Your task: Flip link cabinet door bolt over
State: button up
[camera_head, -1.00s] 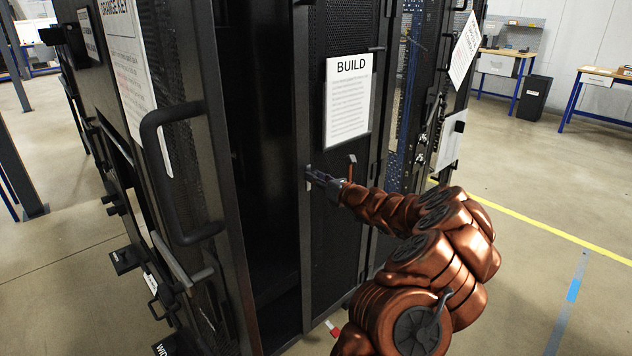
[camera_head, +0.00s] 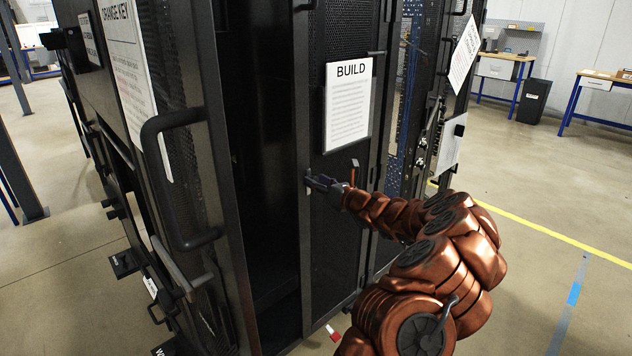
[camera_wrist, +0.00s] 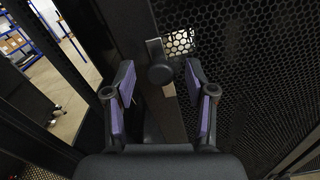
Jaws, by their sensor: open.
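My gripper (camera_wrist: 160,80) is open, with one purple-padded finger on each side of the knob. I see a gap between the knob and each finger. In the head view my gripper (camera_head: 321,184) is at the left edge of the perforated black door (camera_head: 335,245), below the BUILD sign (camera_head: 348,102).
A dark cabinet opening (camera_head: 265,180) lies just left of the door edge. A large black handle (camera_head: 160,180) sticks out from the panel at the left. A small copper-coloured lever (camera_head: 353,164) is just above my wrist. Open floor (camera_head: 530,215) lies to the right.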

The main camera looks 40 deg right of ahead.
jog(key=s+d, duration=0.1)
jog(key=s, duration=1)
jog(key=shift+d, duration=0.3)
dwell(0.3)
